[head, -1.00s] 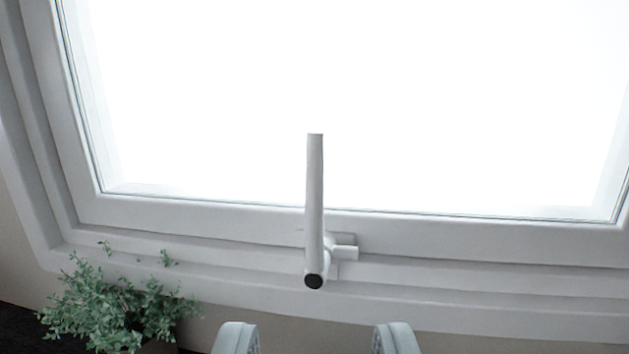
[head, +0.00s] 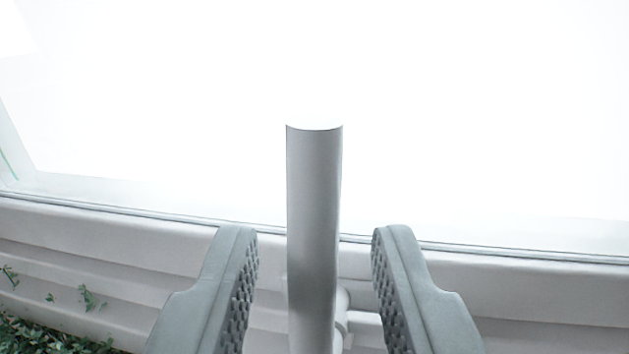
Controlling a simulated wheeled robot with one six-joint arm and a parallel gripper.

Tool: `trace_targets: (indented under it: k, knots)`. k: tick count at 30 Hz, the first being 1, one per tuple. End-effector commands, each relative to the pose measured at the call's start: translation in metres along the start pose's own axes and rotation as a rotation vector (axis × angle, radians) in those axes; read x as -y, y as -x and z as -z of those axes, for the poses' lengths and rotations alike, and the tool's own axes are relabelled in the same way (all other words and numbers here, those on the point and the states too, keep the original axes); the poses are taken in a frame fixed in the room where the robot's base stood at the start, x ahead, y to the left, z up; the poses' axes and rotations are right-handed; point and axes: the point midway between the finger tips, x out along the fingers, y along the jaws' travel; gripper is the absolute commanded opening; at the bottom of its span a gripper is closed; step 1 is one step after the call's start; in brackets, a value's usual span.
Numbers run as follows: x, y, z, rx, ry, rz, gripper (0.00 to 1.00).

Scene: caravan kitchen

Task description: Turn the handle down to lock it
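The window handle (head: 313,215) is a light grey bar that stands upright in front of the bright pane, its free end up. Part of its mount (head: 343,310) shows low behind it, on the right. My gripper (head: 315,240) is open, with one finger on each side of the handle. A gap shows between the handle and each finger, and neither finger appears to touch it. The lower end of the handle is cut off by the bottom edge of the view.
The white window frame (head: 130,235) runs across behind the handle and fingers. The glass (head: 480,110) above is bright and plain. A green plant (head: 45,338) is at the lower left, clear of the fingers.

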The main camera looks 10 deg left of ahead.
Motion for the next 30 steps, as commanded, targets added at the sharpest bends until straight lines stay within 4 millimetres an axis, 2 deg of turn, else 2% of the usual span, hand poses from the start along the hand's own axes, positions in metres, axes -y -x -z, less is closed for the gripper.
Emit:
trace_targets:
  k: [6, 16, 17, 21, 22, 30]
  knots:
    - [0.0, -0.016, 0.0, 0.0, 0.0, 0.001, 0.33]
    - [0.0, -0.018, 0.0, 0.0, 0.0, 0.0, 0.33]
    - [0.0, -0.018, 0.0, 0.0, 0.0, 0.0, 0.31]
    - [0.0, -0.018, 0.0, 0.0, 0.0, 0.0, 0.03]
    - [0.0, -0.018, 0.0, 0.0, 0.0, 0.0, 0.0]
    - [-0.001, -0.018, 0.0, -0.001, -0.005, 0.0, 0.0]
